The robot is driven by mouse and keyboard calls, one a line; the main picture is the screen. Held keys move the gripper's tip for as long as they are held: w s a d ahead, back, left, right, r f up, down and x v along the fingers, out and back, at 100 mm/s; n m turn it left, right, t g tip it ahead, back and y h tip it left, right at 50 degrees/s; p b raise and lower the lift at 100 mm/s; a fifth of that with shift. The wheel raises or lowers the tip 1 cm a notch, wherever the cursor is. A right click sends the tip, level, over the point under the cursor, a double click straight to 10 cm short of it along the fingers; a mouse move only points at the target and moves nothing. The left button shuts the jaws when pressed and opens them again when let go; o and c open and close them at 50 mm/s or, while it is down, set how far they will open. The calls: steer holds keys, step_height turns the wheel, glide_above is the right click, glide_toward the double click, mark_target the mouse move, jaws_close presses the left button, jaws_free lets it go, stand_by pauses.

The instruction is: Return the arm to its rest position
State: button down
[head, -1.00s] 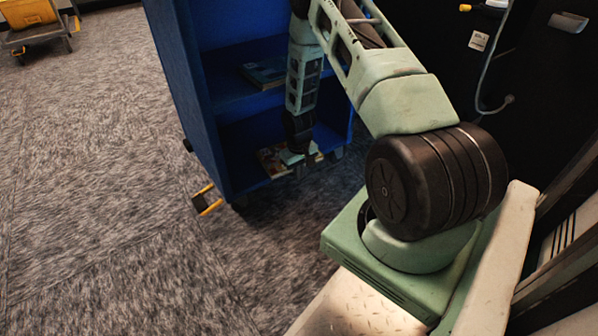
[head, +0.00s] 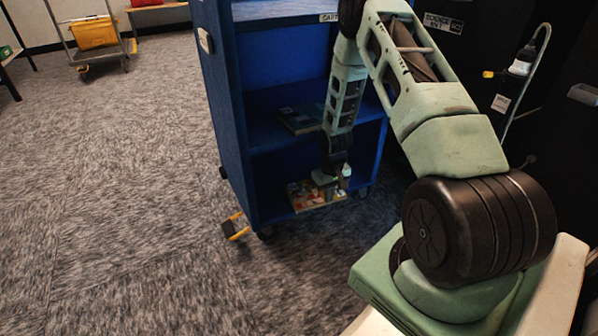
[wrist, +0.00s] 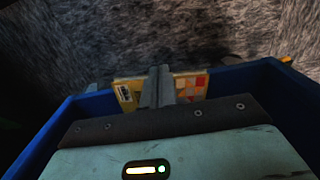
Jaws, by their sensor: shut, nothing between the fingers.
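My arm reaches forward and bends down in the head view, with its lower link hanging in front of the blue cart's lower shelf. My gripper (head: 330,190) is at the lower end, low at the cart's bottom shelf, over or in front of a colourful book (head: 308,197). In the wrist view my gripper (wrist: 162,72) shows its two fingers closed together with nothing between them. The book (wrist: 192,84), with an orange and red checked cover and a white label, shows behind the fingers. I cannot tell whether the fingers touch it.
The blue cart (head: 229,120) on casters stands around my gripper; its shelf edge (wrist: 52,130) shows in the wrist view. A dark book (head: 298,120) lies on the shelf above. A yellow bin (head: 93,33) on a trolley stands far left. Carpet (head: 110,190) at left is clear.

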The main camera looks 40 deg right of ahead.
steer(key=a+r+n+p, duration=0.4)
steer(key=a+r+n, duration=0.1)
steer(key=a+r, duration=2)
steer(key=s+a+r+n+p, duration=0.25)
steer(key=s+a+r, duration=0.45)
steer(key=s, duration=0.4)
steer(key=s+a+r+n+p, duration=0.1)
steer(key=s+a+r+n, duration=0.2)
steer(key=s+a+r, duration=0.65)
step_height(320, 180, up, 35)
steer(key=s+d+p, duration=0.1)
steer(key=d+p, duration=0.1)
steer(key=p, duration=3.5)
steer(key=shift+d+y, duration=0.15)
steer(key=shift+y, duration=0.15)
